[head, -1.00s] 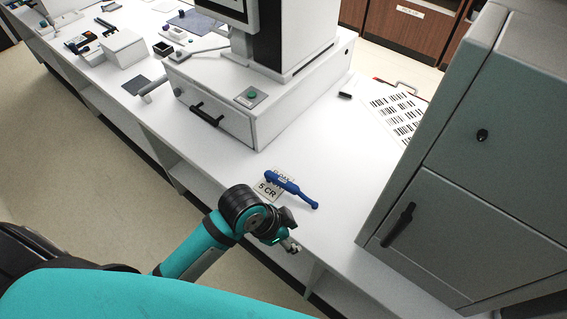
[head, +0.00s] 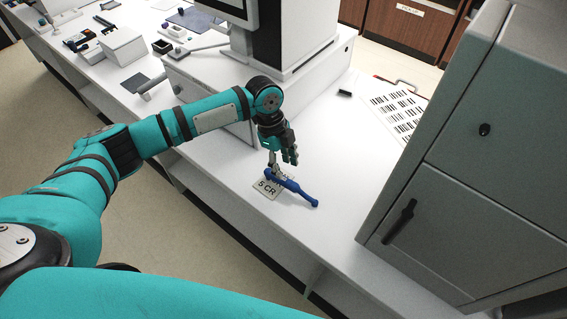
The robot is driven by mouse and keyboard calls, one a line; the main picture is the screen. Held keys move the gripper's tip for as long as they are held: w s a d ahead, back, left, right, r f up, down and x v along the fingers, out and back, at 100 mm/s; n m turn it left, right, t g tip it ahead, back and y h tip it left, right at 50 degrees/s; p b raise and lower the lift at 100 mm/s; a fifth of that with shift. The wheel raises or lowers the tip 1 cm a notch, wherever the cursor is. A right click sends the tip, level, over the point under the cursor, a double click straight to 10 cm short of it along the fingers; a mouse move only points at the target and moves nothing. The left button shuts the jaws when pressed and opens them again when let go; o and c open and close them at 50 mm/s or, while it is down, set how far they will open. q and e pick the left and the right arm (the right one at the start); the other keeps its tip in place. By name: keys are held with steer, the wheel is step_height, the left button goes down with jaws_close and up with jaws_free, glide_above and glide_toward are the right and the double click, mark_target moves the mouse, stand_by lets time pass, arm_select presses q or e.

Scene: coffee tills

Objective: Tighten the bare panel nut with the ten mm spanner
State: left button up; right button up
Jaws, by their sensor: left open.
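A blue spanner-like tool (head: 297,191) lies on the white counter, partly across a small pale card (head: 263,187) marked "5 CR". Its size marking cannot be read. My left gripper (head: 282,162) is open and empty, pointing down over the tool's far left end. It hides part of that end, and I cannot tell whether it touches. I cannot make out a bare panel nut in this view. My right gripper is not in view.
A till (head: 310,85) stands behind my left arm. A grey cabinet (head: 470,190) with a dark handle stands at the right. A barcode sheet (head: 395,108) lies at the back. The counter (head: 345,165) between tool and cabinet is clear.

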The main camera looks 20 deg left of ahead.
mark_target(289, 181)
arm_select(q)
steer(key=b+x, duration=0.4)
steer(key=x, duration=0.1)
steer(key=shift+b+x, duration=0.5)
steer(key=shift+x, duration=0.7)
steer(key=shift+r, duration=0.1)
jaws_close()
steer(key=shift+r, duration=0.1)
steer(key=p+v, duration=0.1)
steer(key=p, duration=0.1)
steer(key=p+v, duration=0.2)
steer(key=shift+s+d+r, duration=0.1)
steer(key=shift+d+r, duration=0.25)
steer(key=shift+r, duration=0.05)
steer(key=shift+d+p+v, duration=0.25)
steer(key=shift+p+v, duration=0.75)
steer(key=shift+p, duration=0.2)
